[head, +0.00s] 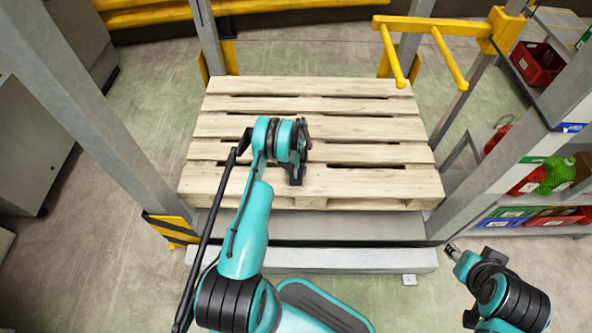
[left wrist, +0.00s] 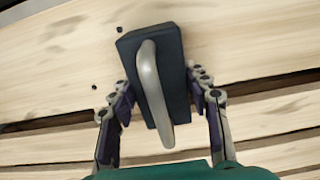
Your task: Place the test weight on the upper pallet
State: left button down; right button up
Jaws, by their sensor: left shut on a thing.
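The test weight is a dark block with a grey bar handle (left wrist: 150,85), seen from above in the left wrist view. My left gripper (left wrist: 165,100) is shut on it, with one finger at each long side of the block. In the head view my left gripper (head: 300,160) is over the front middle of the wooden upper pallet (head: 350,185), and the dark weight (head: 295,178) shows below it. I cannot tell whether the weight touches the boards. My right gripper (head: 453,251) is at the lower right, away from the pallet; its fingers are too small to read.
Grey posts (head: 105,125) stand on both sides of the pallet. A yellow bracket (head: 430,30) sticks out at the back right. Shelves with a red crate (head: 538,64) and coloured goods stand at the right. Most of the pallet top is bare.

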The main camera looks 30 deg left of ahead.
pick_arm(q)
jog(key=c, duration=0.7)
grip_release()
jog(key=shift+c, duration=0.2)
notch_tip(320, 180, up, 12)
jog(key=p, duration=0.4)
jog(key=s+d+r+m+t, duration=0.1)
jog(key=d+r, duration=0.3)
jog(key=r, duration=0.6)
jog(key=s+d+r+m+t, duration=0.1)
jog(key=d+r, duration=0.2)
jog(key=r, duration=0.7)
jog(key=s+d+r+m+t, duration=0.1)
jog(key=d+r, duration=0.3)
jog(key=r, duration=0.5)
jog(key=s+d+r+m+t, duration=0.2)
jog(key=s+d+r, duration=0.5)
jog(key=s+r, duration=0.3)
jog(key=s+d+m+t, duration=0.1)
jog(key=s+d, duration=0.3)
jog(key=s, duration=0.7)
jog(key=shift+s+d+t, duration=0.25)
jog(key=shift+s+t, duration=0.1)
jog(key=shift+t, duration=0.25)
